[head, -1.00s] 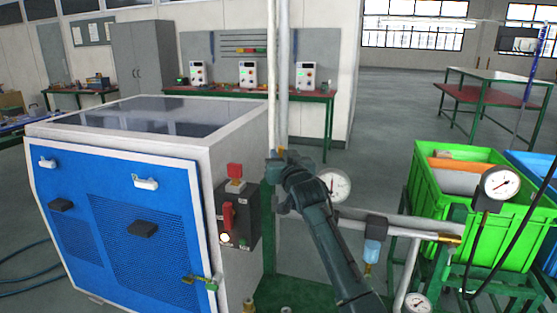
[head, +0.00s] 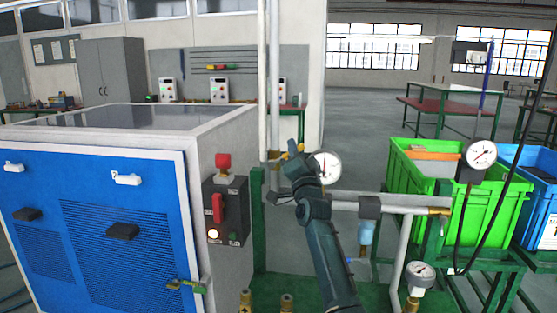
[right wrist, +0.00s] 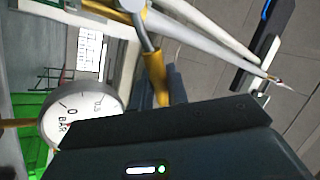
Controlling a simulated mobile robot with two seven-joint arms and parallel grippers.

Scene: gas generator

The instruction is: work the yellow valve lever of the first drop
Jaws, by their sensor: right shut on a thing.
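The yellow valve lever (head: 292,147) sits on the vertical pipe of the drop (head: 274,90), left of a round white gauge. My right gripper (head: 295,160) reaches up to it from below and is shut on it; the fingertips are small and partly hidden by my own wrist. In the right wrist view the yellow lever (right wrist: 156,76) runs down from the grey pipe to the dark fingers (right wrist: 175,85). My left gripper is not in view.
A pressure gauge (head: 327,167) is close beside my right wrist; it also shows in the right wrist view (right wrist: 77,113). A blue and white cabinet (head: 100,220) stands on the left. Green crates (head: 460,200) and another gauge (head: 481,153) stand on the right.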

